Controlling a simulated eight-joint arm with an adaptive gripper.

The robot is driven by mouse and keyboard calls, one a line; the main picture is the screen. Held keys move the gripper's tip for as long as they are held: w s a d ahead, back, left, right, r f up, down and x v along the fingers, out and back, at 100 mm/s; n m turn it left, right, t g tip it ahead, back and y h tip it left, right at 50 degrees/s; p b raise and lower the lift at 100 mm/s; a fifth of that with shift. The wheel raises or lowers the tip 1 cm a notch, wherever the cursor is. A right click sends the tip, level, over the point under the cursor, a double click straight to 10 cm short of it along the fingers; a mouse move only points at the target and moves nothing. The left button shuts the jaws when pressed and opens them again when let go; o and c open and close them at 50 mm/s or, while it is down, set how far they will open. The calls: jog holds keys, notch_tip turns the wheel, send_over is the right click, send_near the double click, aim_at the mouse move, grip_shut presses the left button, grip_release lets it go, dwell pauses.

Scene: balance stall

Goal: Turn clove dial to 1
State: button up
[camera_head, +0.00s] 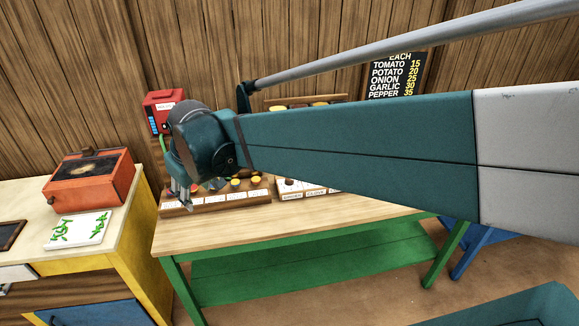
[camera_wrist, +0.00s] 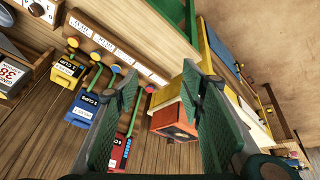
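The clove dial's "CLOVE" label (camera_head: 316,194) shows on the front of a low wooden panel at the back of the green-legged table in the head view. My arm covers much of the panel above and right of the label, and I cannot read the dial's setting. My gripper (camera_head: 184,204) points down at the left end of the table, well left of that label. In the wrist view my gripper (camera_wrist: 160,72) has its two green fingers spread apart with nothing between them. I cannot make out the clove dial in the wrist view.
A wooden rack (camera_head: 217,205) with labels and yellow knobs stands close to my gripper. An orange box (camera_head: 90,178) sits on the left counter. The table's front (camera_head: 290,230) is clear.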

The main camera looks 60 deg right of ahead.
jog(key=w+d+f+m+g+p, duration=0.1)
jog(key=d+f, duration=0.2)
jog(key=d, duration=1)
jog(key=w+d+f+g+p, duration=0.1)
jog(key=d+f+g, duration=0.1)
jog(key=d, duration=1.2)
jog(key=shift+m+g+y, duration=0.3)
jog(key=shift+g+y, duration=0.1)
jog(key=shift+g, duration=0.5)
jog(key=s+d+f, duration=0.3)
jog(key=d+f, duration=0.1)
jog(key=d, duration=0.4)
jog(key=s+d+f+p, duration=0.1)
jog(key=s+d+f, duration=0.3)
jog(key=d, duration=0.4)
jog(key=s+d+f+p, duration=0.1)
jog(key=s+d+f, duration=0.2)
jog(key=d, duration=0.6)
jog(key=shift+s+f, duration=0.2)
jog(key=shift+f, duration=0.3)
jog(key=shift+s+f, duration=0.2)
jog(key=shift+f, duration=0.3)
jog(key=shift+s+f, duration=0.1)
jog(key=shift+f, duration=0.15)
jog(key=shift+d+f, duration=0.2)
jog(key=shift+f, duration=1.65)
jog(key=shift+d+f, duration=0.15)
jog(key=shift+f, duration=1.7)
